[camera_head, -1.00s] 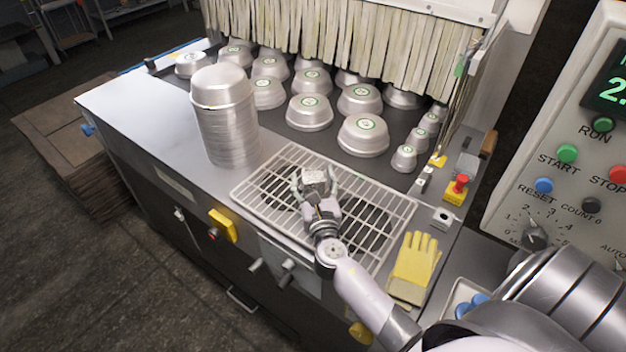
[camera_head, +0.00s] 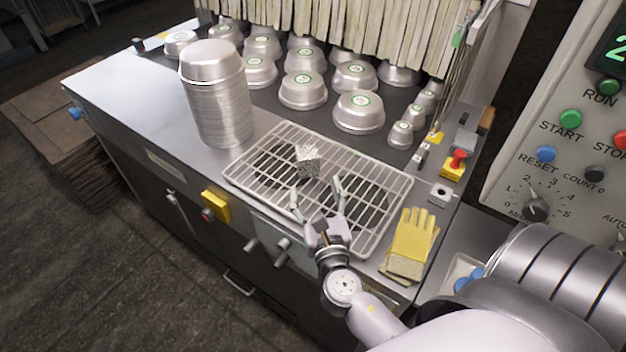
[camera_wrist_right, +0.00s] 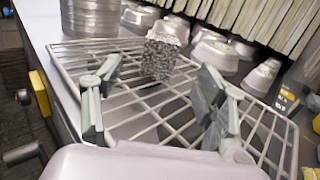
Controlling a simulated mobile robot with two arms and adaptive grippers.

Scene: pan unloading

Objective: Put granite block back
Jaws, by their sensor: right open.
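The granite block (camera_head: 307,161) is a small speckled grey cube resting on the white wire rack (camera_head: 392,214), toward the rack's back middle. In the right wrist view the block (camera_wrist_right: 162,55) stands on the wires beyond my fingertips. My right gripper (camera_head: 317,188) is open and empty over the front part of the rack, with the block ahead of it and clear of both fingers. In the right wrist view the open fingers (camera_wrist_right: 165,95) are spread wide on either side, with bare wires between them. My left gripper is not in view.
A tall stack of metal pans (camera_head: 221,107) stands left of the rack. Several upturned pans (camera_head: 358,111) lie on the dark belt behind, before hanging strip curtains (camera_head: 330,22). Yellow gloves (camera_head: 411,243) lie right of the rack, near a red button (camera_head: 458,158).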

